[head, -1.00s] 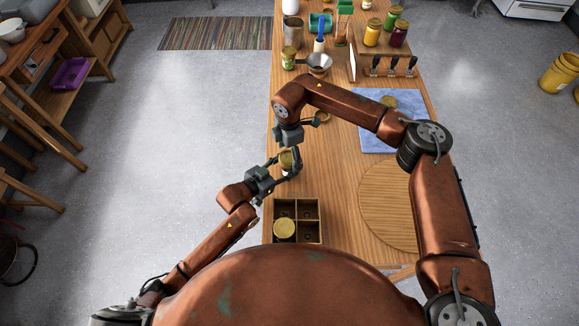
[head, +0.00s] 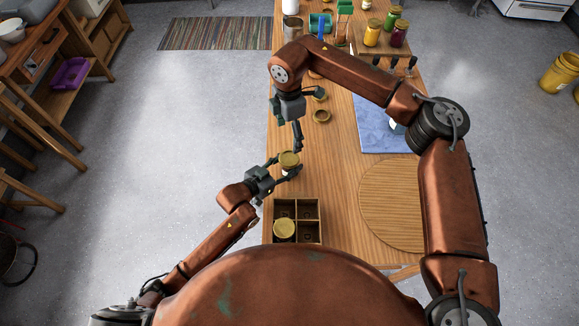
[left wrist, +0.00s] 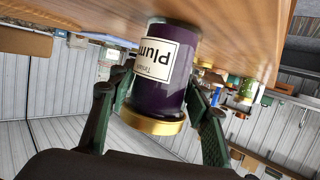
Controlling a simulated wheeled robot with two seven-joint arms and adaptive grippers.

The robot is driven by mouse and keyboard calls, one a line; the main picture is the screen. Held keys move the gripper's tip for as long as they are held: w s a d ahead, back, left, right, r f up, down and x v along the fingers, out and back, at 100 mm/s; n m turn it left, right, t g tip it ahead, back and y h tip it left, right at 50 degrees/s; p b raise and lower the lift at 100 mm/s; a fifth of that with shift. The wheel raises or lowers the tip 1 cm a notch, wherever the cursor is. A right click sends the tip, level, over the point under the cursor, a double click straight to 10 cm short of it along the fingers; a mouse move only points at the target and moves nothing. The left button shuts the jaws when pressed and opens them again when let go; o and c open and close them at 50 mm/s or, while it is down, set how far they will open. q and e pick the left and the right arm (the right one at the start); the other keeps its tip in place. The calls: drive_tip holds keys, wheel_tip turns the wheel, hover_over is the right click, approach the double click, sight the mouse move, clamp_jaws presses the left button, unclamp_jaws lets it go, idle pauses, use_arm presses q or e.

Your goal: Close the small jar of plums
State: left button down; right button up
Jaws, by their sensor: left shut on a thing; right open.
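The small plum jar (left wrist: 165,75) is dark purple with a white label reading "Plum". A gold lid (left wrist: 152,122) covers its mouth and looks level; how tightly it is seated I cannot tell. In the head view the lid (head: 289,159) shows from above, near the table's left edge. My left gripper (head: 284,169) is shut around the jar from the left, its fingers on either side in the left wrist view. The jar seems upright, its base at or close to the tabletop. My right gripper (head: 296,140) is open and empty, just above and beyond the lid.
A divided wooden box (head: 320,232) with a gold-lidded item (head: 284,228) stands nearer me. A round board (head: 392,205) and blue cloth (head: 375,115) lie to the right. Jars (head: 371,32) and tools crowd the far end.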

use_arm(q)
drive_tip(key=c, duration=1)
unclamp_jaws()
drive_tip(key=shift+o, duration=0.2)
drive_tip(key=v, duration=1.2)
drive_tip(key=shift+r, duration=0.1)
